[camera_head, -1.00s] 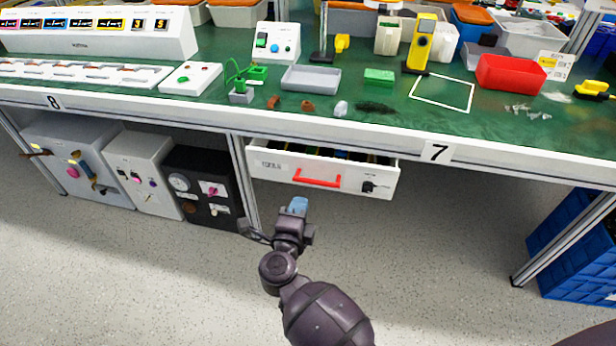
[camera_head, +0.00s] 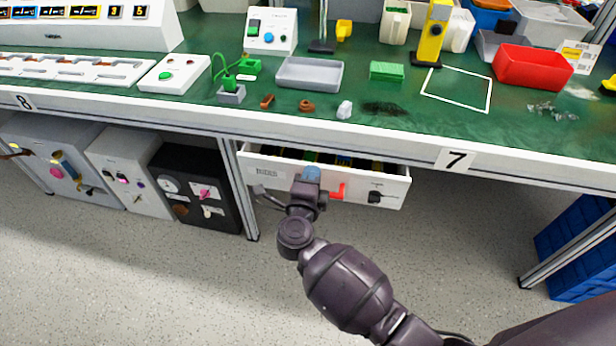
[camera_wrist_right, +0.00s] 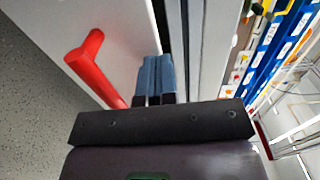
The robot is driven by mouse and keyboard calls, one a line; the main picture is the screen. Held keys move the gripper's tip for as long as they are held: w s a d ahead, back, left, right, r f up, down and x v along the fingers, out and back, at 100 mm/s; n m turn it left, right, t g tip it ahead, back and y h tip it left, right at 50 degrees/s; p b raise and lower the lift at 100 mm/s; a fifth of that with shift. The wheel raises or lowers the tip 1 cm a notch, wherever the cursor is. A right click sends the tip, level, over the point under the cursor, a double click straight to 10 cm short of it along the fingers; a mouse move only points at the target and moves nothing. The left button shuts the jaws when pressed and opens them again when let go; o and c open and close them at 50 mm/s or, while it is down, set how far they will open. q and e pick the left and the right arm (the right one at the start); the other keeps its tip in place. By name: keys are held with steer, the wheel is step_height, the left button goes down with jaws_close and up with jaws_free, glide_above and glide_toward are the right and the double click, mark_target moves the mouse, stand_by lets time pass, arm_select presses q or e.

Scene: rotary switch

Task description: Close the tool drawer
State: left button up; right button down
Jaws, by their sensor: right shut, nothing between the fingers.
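The white tool drawer (camera_head: 390,190) stands partly open under the bench in the head view, with its contents showing in a narrow strip behind the front. It has a red handle (camera_head: 338,192), partly hidden by my right gripper. My right gripper (camera_head: 311,173) is shut and empty, its blue fingertips at the drawer front beside the handle. In the right wrist view, the shut fingers (camera_wrist_right: 154,78) point at the drawer front's upper edge, with the red handle (camera_wrist_right: 88,65) to their left. I cannot tell whether they touch the front. My left gripper is not in view.
The green bench top (camera_head: 330,80) with its white edge lies above the drawer. A black box (camera_head: 195,188) with knobs stands left of the drawer, past a bench leg. Blue crates (camera_head: 580,250) stand at the right. The floor in front is clear.

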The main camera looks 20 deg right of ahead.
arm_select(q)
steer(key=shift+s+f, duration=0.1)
arm_select(e)
steer(key=shift+r, duration=0.1)
steer(key=shift+w+d, duration=0.1)
steer(key=shift+x, duration=1.2)
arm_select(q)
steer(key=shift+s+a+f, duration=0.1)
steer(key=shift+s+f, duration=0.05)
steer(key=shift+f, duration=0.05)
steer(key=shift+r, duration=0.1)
